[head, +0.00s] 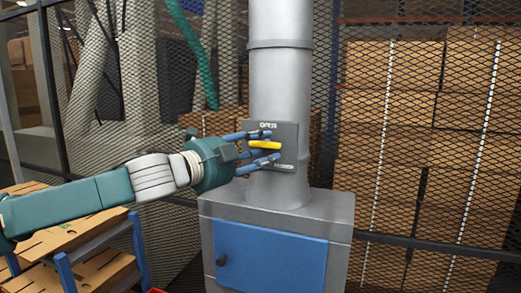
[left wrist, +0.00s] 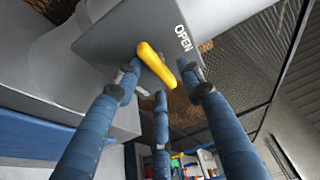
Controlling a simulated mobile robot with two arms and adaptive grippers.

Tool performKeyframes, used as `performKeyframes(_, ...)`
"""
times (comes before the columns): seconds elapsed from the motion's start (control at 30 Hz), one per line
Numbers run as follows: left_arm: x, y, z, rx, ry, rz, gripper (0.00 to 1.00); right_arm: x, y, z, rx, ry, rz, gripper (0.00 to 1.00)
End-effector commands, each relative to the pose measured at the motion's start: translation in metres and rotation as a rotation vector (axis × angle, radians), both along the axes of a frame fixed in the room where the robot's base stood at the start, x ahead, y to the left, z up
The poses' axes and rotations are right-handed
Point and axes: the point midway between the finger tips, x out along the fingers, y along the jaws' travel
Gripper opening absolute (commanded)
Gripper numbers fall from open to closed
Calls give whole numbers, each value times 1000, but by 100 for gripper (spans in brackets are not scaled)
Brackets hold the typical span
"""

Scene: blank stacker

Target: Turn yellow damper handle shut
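The yellow damper handle (head: 265,145) lies about level in the head view, on a grey plate (head: 287,132) on the front of the duct. The plate has "OPEN" lettering above the handle and a smaller, blurred label at its lower right. My left gripper (head: 269,147) reaches in from the left, with its blue fingers spread above and below the handle. In the left wrist view, the handle (left wrist: 156,65) lies between the tips of the three open fingers (left wrist: 160,82). I cannot tell whether any finger touches it. My right gripper is not in view.
The grey vertical duct (head: 281,92) stands on a grey cabinet with a blue door (head: 268,262). Black mesh fencing and stacked cardboard (head: 410,120) are behind. A blue-framed rack with cardboard sheets (head: 85,235) stands at the lower left, under my left arm.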

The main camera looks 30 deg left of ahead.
Motion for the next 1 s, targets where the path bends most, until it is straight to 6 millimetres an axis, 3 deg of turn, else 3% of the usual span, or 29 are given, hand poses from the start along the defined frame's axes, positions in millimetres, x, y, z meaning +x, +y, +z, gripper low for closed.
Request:
performKeyframes(0.47,-6,1,2,2,-3,2,38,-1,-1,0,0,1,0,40)
performKeyframes(0.9,-26,5,2,-2,-4,2,38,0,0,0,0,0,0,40)
performKeyframes(1.0,-42,7,3,9,-3,5,38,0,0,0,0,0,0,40)
